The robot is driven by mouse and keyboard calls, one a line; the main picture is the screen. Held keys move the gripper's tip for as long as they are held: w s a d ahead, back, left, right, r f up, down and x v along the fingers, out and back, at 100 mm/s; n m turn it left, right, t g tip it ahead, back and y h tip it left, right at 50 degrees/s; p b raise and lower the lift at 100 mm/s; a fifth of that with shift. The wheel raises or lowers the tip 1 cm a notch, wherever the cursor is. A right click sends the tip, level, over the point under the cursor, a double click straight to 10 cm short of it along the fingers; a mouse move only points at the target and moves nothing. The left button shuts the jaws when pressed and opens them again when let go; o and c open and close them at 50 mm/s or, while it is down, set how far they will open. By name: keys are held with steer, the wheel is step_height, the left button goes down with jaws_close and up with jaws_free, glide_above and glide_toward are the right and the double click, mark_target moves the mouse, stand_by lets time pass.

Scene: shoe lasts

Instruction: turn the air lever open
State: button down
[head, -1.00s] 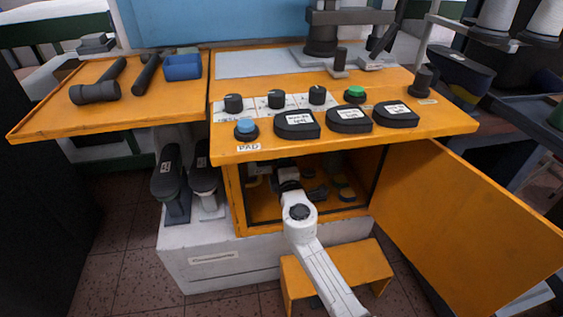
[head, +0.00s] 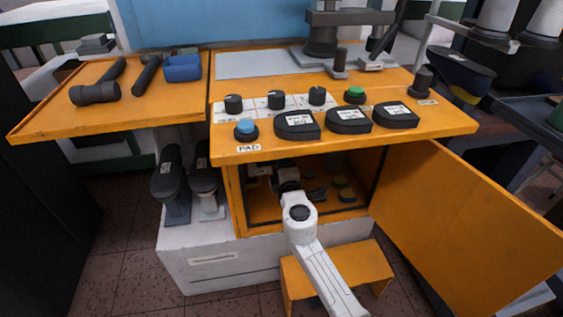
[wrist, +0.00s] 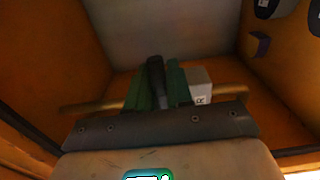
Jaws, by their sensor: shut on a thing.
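My gripper (wrist: 158,72) is inside the open orange cabinet (head: 233,200), below the worktop. In the wrist view its green fingers are shut around a black lever handle (wrist: 155,68), which stands roughly upright, leaning slightly left. A brass-coloured pipe (wrist: 88,107) runs across behind the fingers. A pale box (wrist: 201,86) with a partly readable label is just right of the lever. The lever's lower end is hidden by my gripper. In the head view my arm and the worktop hide the lever.
The orange door (head: 465,225) stands open at the right. Cabinet walls (wrist: 50,50) close in on both sides. A yellow step (head: 300,283) is on the floor below. The worktop (head: 330,143) overhangs the opening and carries knobs, buttons and black pads.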

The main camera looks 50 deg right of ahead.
steer(key=shift+r+n+p, duration=0.5)
steer(key=shift+n, duration=0.3)
steer(key=shift+a+r+n, duration=0.1)
steer(key=shift+r+n, duration=0.1)
steer(key=shift+n, duration=0.5)
steer(key=c, duration=1.2)
jaws_free()
steer(key=p+v, duration=0.1)
steer(key=v, duration=0.9)
steer(key=shift+s+a, duration=0.25)
steer(key=shift+a, duration=0.05)
steer(key=shift+o, duration=0.5)
